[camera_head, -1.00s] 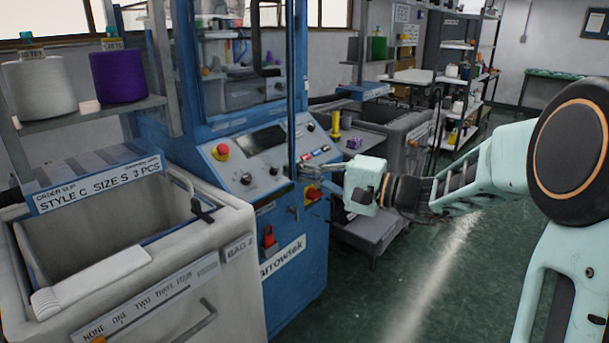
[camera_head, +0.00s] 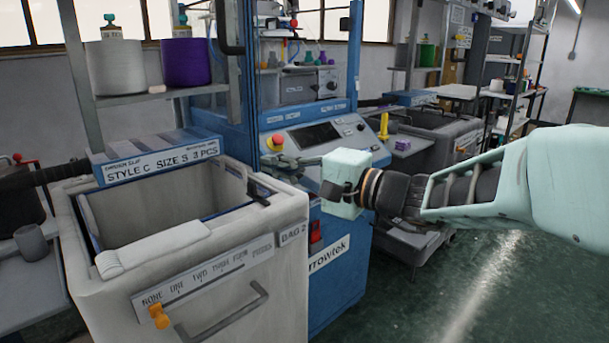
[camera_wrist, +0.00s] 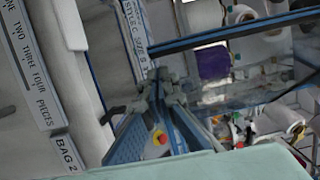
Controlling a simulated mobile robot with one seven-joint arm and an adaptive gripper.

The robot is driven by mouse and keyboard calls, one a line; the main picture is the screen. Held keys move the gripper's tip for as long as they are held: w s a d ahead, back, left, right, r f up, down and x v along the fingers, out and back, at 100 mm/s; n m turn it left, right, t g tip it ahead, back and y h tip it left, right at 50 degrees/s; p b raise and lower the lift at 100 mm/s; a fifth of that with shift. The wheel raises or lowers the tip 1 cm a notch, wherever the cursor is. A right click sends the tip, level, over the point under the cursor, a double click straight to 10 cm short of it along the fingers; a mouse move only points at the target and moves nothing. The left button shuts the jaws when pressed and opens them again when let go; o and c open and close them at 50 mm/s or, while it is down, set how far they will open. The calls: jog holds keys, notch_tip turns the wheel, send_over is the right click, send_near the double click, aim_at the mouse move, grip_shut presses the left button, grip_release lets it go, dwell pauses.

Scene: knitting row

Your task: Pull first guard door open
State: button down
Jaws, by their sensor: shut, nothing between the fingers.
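The first guard door (camera_head: 248,70) is a tall clear panel in a dark frame on the blue knitting machine (camera_head: 340,225). In the head view it stands swung out to the left, nearly edge-on, and the machine's inside shows to its right. Its black handle (camera_head: 228,28) is near the top of the picture. My gripper (camera_head: 268,159) is shut and empty, low by the control panel and the red button, below the handle.
A grey bin with a slip box (camera_head: 150,150) stands at the left front. Yarn cones (camera_head: 184,62) sit on a shelf behind it. A second machine's grey bin (camera_head: 440,135) stands to the right. The green floor (camera_head: 500,280) at right is clear.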

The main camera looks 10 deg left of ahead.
jog(key=s+a+b, duration=0.2)
jog(key=a, duration=0.3)
jog(key=shift+a, duration=0.35)
